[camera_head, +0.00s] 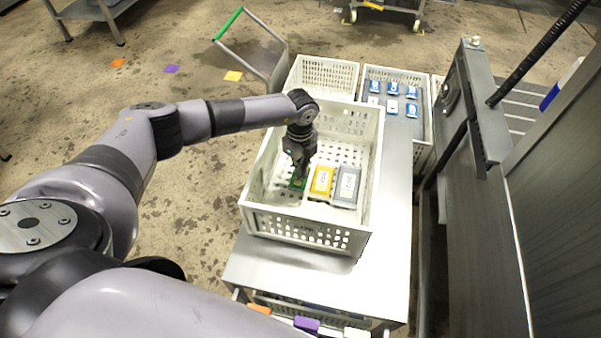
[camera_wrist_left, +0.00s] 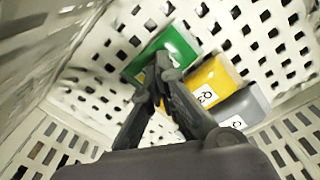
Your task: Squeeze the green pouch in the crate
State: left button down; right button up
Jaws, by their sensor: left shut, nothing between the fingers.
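The green pouch (camera_wrist_left: 178,47) lies on the floor of the white crate (camera_head: 305,226), left of a yellow pouch (camera_head: 321,181) and a grey pouch (camera_head: 347,186). In the head view only a small part of the green pouch (camera_head: 297,185) shows beneath my left gripper (camera_head: 302,178). My left gripper points down into the crate, its fingers shut with nothing between them. In the left wrist view the closed fingertips (camera_wrist_left: 164,62) appear over the green pouch; I cannot tell whether they press on it. My right gripper is not in view.
The crate stands on a metal table (camera_head: 280,268). Behind it are another white crate (camera_head: 325,75) and a crate with several blue and white pouches (camera_head: 391,87). A metal machine (camera_head: 470,210) stands close on the right. Open floor lies to the left.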

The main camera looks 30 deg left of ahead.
pick_arm(q)
notch_tip(320, 180, up, 7)
jog(key=p, duration=0.5)
jog(key=shift+w, duration=0.1)
dwell(0.4)
